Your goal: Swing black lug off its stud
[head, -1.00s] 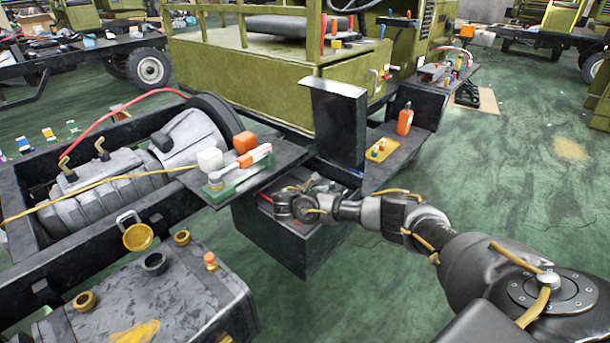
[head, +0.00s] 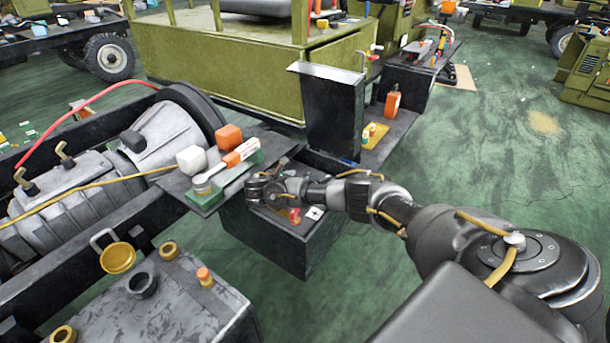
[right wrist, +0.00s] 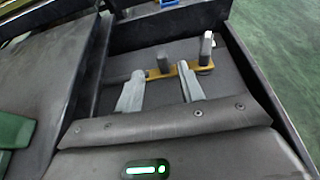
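My right gripper (head: 262,190) is over the top of a black box (head: 268,232) beside the chassis frame. In the right wrist view my right gripper's two grey fingers (right wrist: 161,82) stand apart. A yellow metal strip (right wrist: 184,69) lies just past the fingertips, with one dark upright post (right wrist: 163,60) near its middle and another (right wrist: 205,48) at its right end. I cannot tell whether the fingers touch the strip. I cannot make out a black lug for certain. A red part (head: 295,215) shows on the box top. My left gripper is out of view.
A dark shelf (head: 178,180) holding a white cube (head: 190,159), an orange cube (head: 229,137) and a green-based tool (head: 208,196) overhangs left of the box. A tall black panel (head: 333,115) stands behind. Green floor at right is open.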

